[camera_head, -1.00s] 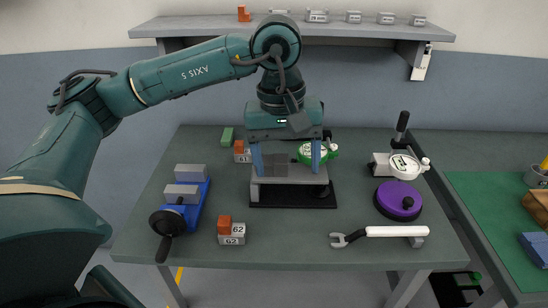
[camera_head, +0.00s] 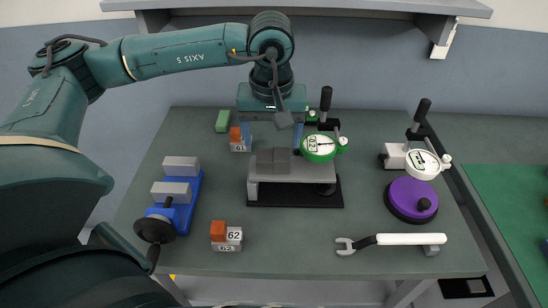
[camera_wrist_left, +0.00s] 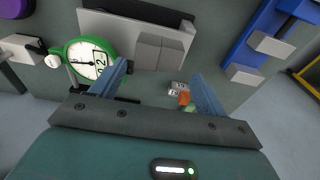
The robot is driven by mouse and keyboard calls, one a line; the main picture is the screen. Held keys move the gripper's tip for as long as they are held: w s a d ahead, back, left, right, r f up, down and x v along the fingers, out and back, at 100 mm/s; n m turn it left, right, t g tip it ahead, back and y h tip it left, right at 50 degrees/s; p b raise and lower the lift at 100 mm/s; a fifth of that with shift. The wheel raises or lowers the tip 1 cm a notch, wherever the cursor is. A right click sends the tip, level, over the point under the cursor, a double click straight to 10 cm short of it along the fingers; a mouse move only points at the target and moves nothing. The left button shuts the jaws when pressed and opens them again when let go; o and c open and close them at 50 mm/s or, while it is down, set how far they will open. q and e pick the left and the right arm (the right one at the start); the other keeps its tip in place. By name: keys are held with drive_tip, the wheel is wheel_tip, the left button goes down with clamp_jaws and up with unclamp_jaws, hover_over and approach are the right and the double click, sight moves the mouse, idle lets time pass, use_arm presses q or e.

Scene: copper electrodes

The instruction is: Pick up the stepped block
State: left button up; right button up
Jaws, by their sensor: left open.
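The stepped block is most likely the dark grey two-level piece (camera_head: 281,160) on top of the light grey plate (camera_head: 258,187) of the central stand. The wrist view shows the dark grey piece (camera_wrist_left: 160,52) beyond the fingertips, toward the top. My left gripper (camera_head: 272,136) is open with blue fingers and appears above and behind the block in the head view. In the wrist view the open jaws (camera_wrist_left: 160,85) hold nothing. My right gripper is not in view.
A green dial gauge (camera_head: 318,144) stands close beside the block. An orange-topped piece marked 61 (camera_head: 237,137) and a green piece (camera_head: 223,120) lie behind left.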

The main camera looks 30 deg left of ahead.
sight(274, 153)
use_arm(q)
drive_tip(key=shift+w+a+f+p, duration=0.1)
drive_tip(key=shift+f+p, duration=0.1)
drive_tip(key=shift+f, duration=0.8)
drive_tip(key=shift+w+d+f+p, duration=0.1)
drive_tip(key=shift+w+f+p, duration=0.1)
drive_tip(key=shift+f, duration=0.75)
drive_tip(key=shift+w+a+f+p, duration=0.1)
drive_tip(key=shift+f+p, duration=0.1)
drive_tip(key=shift+f, duration=0.8)
drive_tip(key=shift+c, duration=0.5)
drive_tip(key=c, duration=1.2)
drive_tip(key=shift+r, duration=0.15)
drive_tip(key=shift+c, duration=0.6)
drive_tip(key=shift+r, duration=0.1)
